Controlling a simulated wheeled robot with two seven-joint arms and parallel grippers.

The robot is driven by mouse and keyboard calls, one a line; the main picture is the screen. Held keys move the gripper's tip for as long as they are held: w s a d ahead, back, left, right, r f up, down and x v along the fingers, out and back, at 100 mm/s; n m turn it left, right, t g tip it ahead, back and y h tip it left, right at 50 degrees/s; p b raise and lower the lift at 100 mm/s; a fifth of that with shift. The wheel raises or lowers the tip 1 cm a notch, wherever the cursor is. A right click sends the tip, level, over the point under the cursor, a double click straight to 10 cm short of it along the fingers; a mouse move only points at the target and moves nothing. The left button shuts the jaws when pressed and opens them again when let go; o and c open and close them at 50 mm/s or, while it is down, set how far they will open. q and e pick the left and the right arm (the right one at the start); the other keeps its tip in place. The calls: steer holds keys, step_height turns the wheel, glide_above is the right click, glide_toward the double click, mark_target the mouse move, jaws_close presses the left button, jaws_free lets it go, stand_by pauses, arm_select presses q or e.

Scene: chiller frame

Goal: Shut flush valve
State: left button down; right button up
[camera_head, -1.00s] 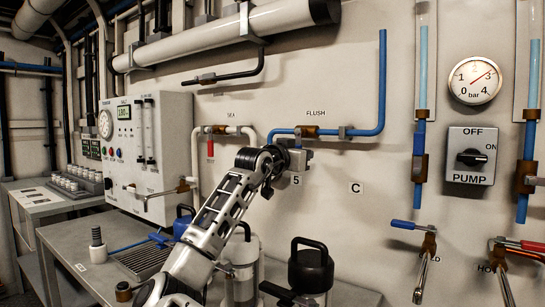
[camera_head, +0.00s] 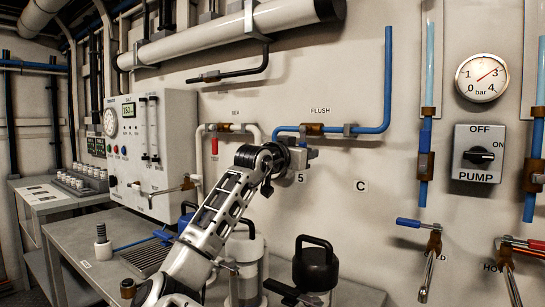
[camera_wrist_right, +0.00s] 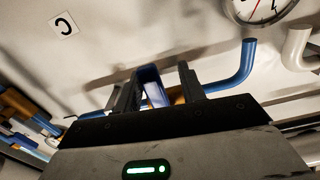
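The FLUSH valve's brass body (camera_head: 312,128) sits on the horizontal blue pipe (camera_head: 365,129) on the wall panel. My right gripper (camera_head: 311,154) is just below it, in front of the panel, and hides the valve's handle in the head view. In the right wrist view, my right gripper (camera_wrist_right: 158,76) is open, with the blue handle (camera_wrist_right: 152,88) between its fingers. The handle lies close to the left finger, with a gap towards the right finger; I cannot tell whether they touch. My left gripper is not in view.
The SEA valve with a red handle (camera_head: 214,146) is just left of my right arm. Canisters with black tops (camera_head: 313,268) stand below. Blue (camera_head: 410,223) and red (camera_head: 522,244) handles are at the right. The wall around the C label (camera_head: 360,186) is clear.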

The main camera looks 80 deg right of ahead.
arm_select(q)
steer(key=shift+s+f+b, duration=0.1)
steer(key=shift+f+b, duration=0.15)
steer(key=shift+b, duration=0.25)
arm_select(e)
steer(key=v, duration=1.5)
steer(key=shift+d, duration=0.1)
